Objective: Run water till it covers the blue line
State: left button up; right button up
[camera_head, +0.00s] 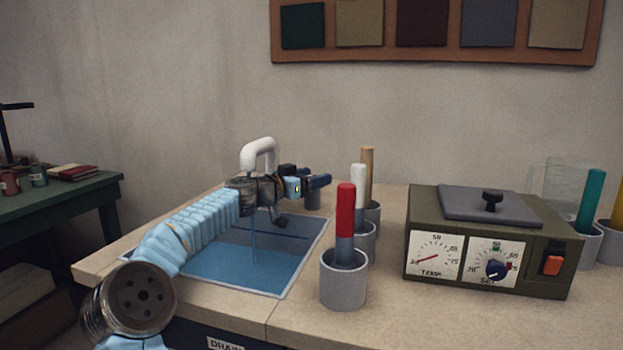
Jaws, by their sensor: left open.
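A white curved tap spout (259,150) stands at the back of a sunken sink (289,285). A thin stream of water (253,240) falls into the sink, and blue water (235,268) lies in it. My left arm reaches over the sink from the lower left. My left gripper (304,180) is open beside the spout, at a dark blue handle-like part (319,182). I cannot tell whether it touches that part. My right gripper is not in view.
Grey cups hold a red-handled tool (346,210), a white-handled one (358,180) and a wooden-handled one (367,165), close right of the sink. A green heater box (420,215) with dials stands further right. A glass beaker (560,175) is behind it.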

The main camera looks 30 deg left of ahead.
pick_arm(q)
jog(key=shift+s+a+f, duration=0.1)
jog(key=shift+s, duration=0.05)
jog(key=b+v, duration=0.8)
jog(key=v, duration=0.5)
jog(key=shift+s, duration=0.25)
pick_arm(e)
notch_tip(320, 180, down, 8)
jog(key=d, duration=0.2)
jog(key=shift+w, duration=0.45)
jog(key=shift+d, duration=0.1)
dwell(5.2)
